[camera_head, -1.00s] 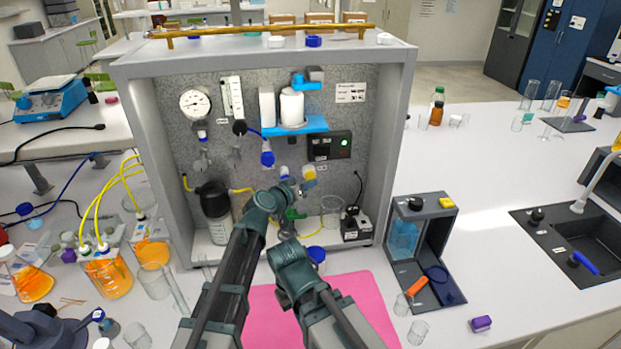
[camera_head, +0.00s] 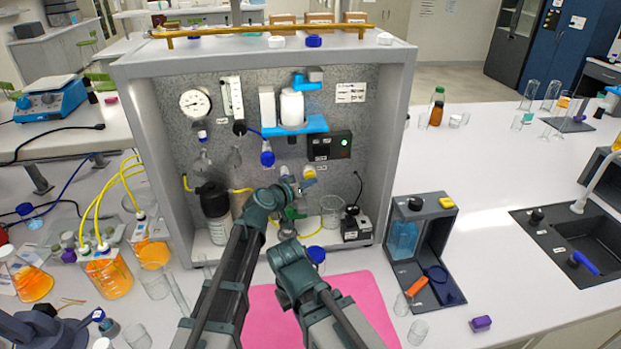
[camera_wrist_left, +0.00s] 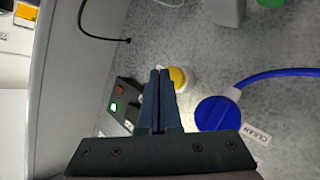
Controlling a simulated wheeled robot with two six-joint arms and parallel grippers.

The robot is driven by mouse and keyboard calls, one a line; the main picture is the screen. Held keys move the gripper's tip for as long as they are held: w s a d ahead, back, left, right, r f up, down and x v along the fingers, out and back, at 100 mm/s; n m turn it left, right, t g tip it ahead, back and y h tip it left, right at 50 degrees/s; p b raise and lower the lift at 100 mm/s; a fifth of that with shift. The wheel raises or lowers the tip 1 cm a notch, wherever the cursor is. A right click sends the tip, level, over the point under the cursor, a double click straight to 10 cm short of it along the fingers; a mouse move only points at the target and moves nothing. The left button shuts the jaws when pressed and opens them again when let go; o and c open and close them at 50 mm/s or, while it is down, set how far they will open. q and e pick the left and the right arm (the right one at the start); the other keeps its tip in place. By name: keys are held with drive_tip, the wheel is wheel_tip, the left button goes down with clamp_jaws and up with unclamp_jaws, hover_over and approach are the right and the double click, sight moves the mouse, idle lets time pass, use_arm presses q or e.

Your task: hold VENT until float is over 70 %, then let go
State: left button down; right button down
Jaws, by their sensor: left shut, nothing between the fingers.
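The rig's panel (camera_head: 255,88) carries a yellow round button (camera_wrist_left: 177,78), seen beside my fingertips in the left wrist view. I cannot read a VENT label on it. My left gripper (camera_wrist_left: 160,76) is shut and empty, its fingers together. In the head view the left gripper (camera_head: 306,181) is at the lower middle of the panel, partly over the yellow button. I cannot tell whether the tips touch it. A clear upright tube (camera_head: 237,97) is on the upper panel; no float level can be read. My right gripper is not seen, only its arm.
A black box with a green light (camera_head: 330,146) is right of the button. A blue knob with a blue hose (camera_wrist_left: 217,113) is close on the other side in the wrist view. A beaker (camera_head: 332,206) and a pink mat (camera_head: 357,290) lie below.

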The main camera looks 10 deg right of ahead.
use_arm(q)
drive_tip(key=shift+w, duration=0.55)
idle(0.4)
drive_tip(key=shift+s, duration=0.2)
idle(1.4)
drive_tip(key=shift+s, duration=0.75)
drive_tip(key=s, duration=0.5)
idle(0.5)
